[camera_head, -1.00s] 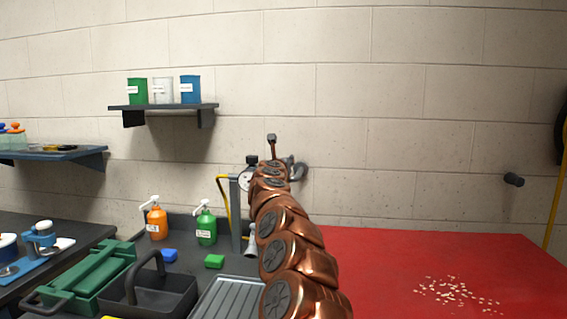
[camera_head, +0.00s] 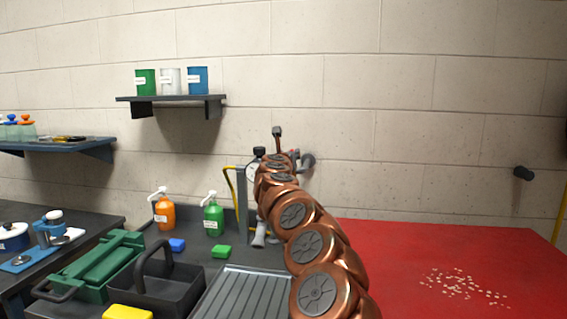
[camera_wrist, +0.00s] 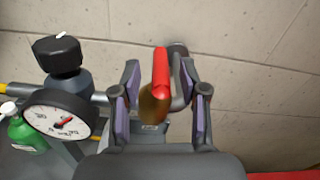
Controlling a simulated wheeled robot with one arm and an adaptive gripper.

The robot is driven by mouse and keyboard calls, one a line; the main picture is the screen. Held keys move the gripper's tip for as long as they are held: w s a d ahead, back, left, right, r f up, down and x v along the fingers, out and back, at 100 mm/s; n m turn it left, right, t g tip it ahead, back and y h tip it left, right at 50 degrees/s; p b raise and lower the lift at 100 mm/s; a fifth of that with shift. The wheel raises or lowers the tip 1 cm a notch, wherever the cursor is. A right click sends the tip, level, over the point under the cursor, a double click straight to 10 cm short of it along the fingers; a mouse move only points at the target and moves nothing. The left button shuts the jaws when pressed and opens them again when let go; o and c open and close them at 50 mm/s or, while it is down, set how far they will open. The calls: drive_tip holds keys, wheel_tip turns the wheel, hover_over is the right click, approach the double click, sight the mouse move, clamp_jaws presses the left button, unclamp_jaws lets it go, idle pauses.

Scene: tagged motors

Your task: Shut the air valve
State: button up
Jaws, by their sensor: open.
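The air valve has a red lever (camera_wrist: 161,72) with a brownish-orange lower end, in front of a grey pipe fitting on the wall in the wrist view. My gripper (camera_wrist: 160,100) is open, with one finger to the left of the lever and one to the right. The lever shows between the fingers, with gaps on both sides; I cannot tell if anything touches. A pressure gauge (camera_wrist: 55,116) and a black knob (camera_wrist: 58,53) stand to the left. In the head view my copper arm hides most of the valve and my gripper; part of the gauge (camera_head: 252,173) shows.
A green pump bottle (camera_head: 213,217) and an orange one (camera_head: 165,213) stand left of the arm. A black caddy (camera_head: 160,290) and a ribbed tray (camera_head: 240,297) are in front. The red worktop (camera_head: 450,245) at right carries scattered pale bits.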

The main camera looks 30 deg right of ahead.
drive_tip(key=shift+s+a+f, duration=0.1)
drive_tip(key=shift+s+a, duration=0.15)
drive_tip(key=shift+s, duration=0.15)
drive_tip(key=v, duration=0.8)
idle(0.5)
drive_tip(key=shift+a, duration=0.1)
